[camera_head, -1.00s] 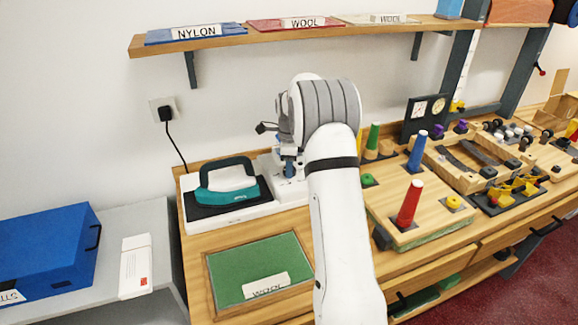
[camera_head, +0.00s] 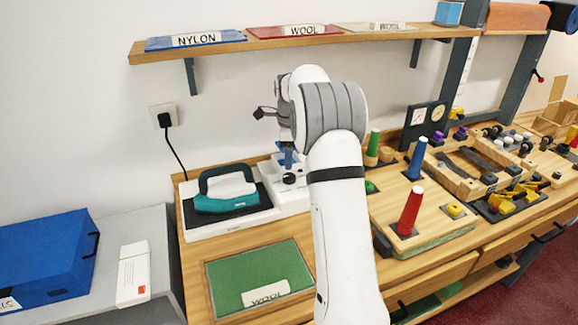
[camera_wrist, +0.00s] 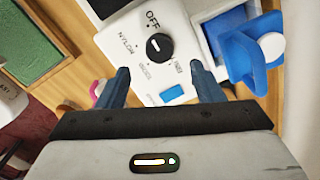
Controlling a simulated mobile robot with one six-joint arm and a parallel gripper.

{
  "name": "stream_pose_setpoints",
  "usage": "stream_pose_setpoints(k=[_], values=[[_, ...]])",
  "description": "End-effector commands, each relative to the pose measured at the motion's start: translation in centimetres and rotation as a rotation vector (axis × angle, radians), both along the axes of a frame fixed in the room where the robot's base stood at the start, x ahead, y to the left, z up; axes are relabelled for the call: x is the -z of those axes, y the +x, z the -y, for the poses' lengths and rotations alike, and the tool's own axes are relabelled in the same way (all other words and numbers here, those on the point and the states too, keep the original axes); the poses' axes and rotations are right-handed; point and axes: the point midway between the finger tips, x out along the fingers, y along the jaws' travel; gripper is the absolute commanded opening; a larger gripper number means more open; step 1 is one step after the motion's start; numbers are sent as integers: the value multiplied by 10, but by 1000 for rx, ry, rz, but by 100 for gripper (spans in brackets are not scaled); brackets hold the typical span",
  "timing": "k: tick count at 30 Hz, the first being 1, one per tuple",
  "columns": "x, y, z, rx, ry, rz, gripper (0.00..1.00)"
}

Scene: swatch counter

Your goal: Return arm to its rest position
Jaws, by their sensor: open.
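My gripper (camera_wrist: 162,88) is open and empty in the wrist view, with its two fingers apart above a white control panel. The panel (camera_wrist: 142,20) has a black dial (camera_wrist: 159,46), the words OFF, NYLON and others, and a blue button (camera_wrist: 172,93). In the head view my arm (camera_head: 340,220) reaches up and over the counter. It hides part of the panel, and the gripper end (camera_head: 288,155) is only partly seen there, beside the teal iron (camera_head: 228,205).
The iron rests on a dark plate on a white base (camera_head: 215,228). A green WOOL swatch (camera_head: 262,275) lies on the counter in front. Coloured pegs, including a red one (camera_head: 410,212), stand to the right. A shelf (camera_head: 280,42) with labelled swatches hangs above.

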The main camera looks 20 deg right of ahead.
Motion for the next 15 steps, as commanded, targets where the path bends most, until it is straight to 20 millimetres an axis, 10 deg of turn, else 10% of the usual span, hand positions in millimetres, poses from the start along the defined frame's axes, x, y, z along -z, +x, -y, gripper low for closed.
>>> stream_pose_setpoints(k=[15], values=[[-9,0,0,0,0,-1,61]])
